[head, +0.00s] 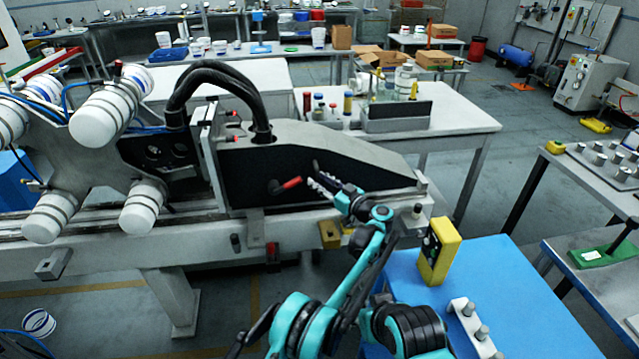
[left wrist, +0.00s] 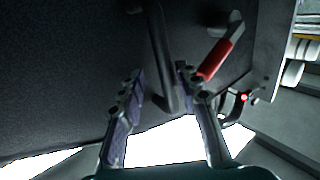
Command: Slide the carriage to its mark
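The carriage (head: 265,170) is a grey housing with a black side panel and thick black hoses on top. It sits on a long grey rail (head: 110,250). A red-gripped lever (head: 290,183) sticks out of the panel; it also shows in the left wrist view (left wrist: 216,60). My left gripper (head: 318,180) is at the panel, just right of the lever. In the left wrist view the gripper (left wrist: 160,75) is open, with a dark grey handle bar (left wrist: 160,50) between its fingers. I cannot tell whether they touch it. I cannot make out the mark. My right gripper is not in view.
White rolls (head: 95,120) on a grey frame stand left of the carriage. Yellow blocks (head: 329,234) sit at the rail's front edge. A blue-topped table (head: 510,290) with a yellow device (head: 438,250) stands at the right. A table with bottles stands behind the rail.

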